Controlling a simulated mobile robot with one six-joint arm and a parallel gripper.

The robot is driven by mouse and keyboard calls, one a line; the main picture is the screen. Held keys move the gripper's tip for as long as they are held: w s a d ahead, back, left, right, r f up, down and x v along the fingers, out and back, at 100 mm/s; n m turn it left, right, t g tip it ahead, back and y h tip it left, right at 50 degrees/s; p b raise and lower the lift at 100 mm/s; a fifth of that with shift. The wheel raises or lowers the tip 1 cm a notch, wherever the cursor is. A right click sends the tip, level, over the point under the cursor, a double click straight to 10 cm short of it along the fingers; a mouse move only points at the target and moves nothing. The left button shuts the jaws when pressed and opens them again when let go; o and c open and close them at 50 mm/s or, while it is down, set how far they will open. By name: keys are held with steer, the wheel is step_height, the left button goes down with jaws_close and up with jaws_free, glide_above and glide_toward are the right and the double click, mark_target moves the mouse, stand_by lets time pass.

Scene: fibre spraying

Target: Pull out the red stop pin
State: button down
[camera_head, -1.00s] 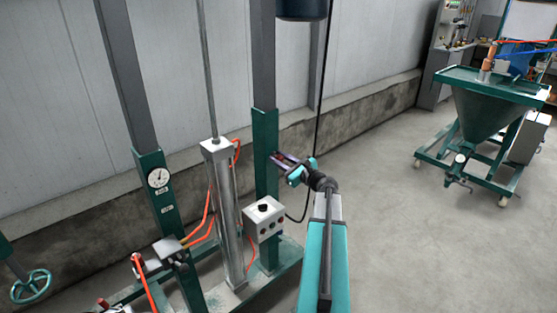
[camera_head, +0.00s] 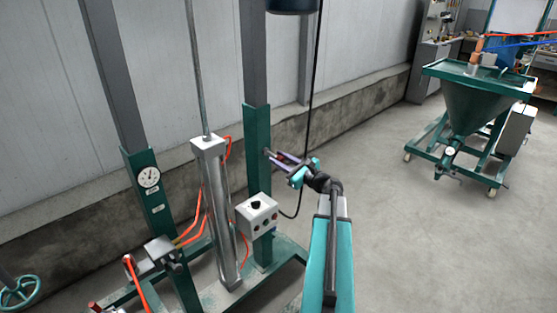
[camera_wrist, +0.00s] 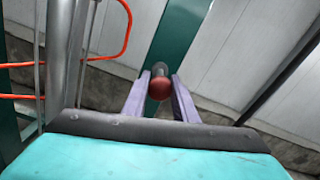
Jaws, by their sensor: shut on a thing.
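The red stop pin shows in the wrist view as a round dark red knob (camera_wrist: 159,88) with a short grey shank behind it, in front of the green post (camera_wrist: 176,45). My gripper (camera_wrist: 160,84) has its two purple fingers on either side of the knob and is shut on it. In the head view my gripper (camera_head: 274,155) is at the right side of the green post (camera_head: 257,130), above the grey control box. The pin is too small there to see clearly, and I cannot tell how deep it sits.
The grey control box (camera_head: 257,215) is on the post below my gripper. A steel cylinder (camera_head: 218,205) with orange hoses stands to the left. A black cable (camera_head: 312,95) hangs behind my gripper. A green hopper cart (camera_head: 470,105) stands at the right, with free floor before it.

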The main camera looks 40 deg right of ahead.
steer(key=shift+s+f, duration=0.2)
steer(key=c, duration=1.6)
jaws_free()
steer(key=shift+o, duration=0.8)
steer(key=shift+s+r, duration=0.2)
steer(key=shift+w, duration=0.2)
steer(key=s+b, duration=0.2)
steer(key=s, duration=1.2)
steer(key=shift+w, duration=0.1)
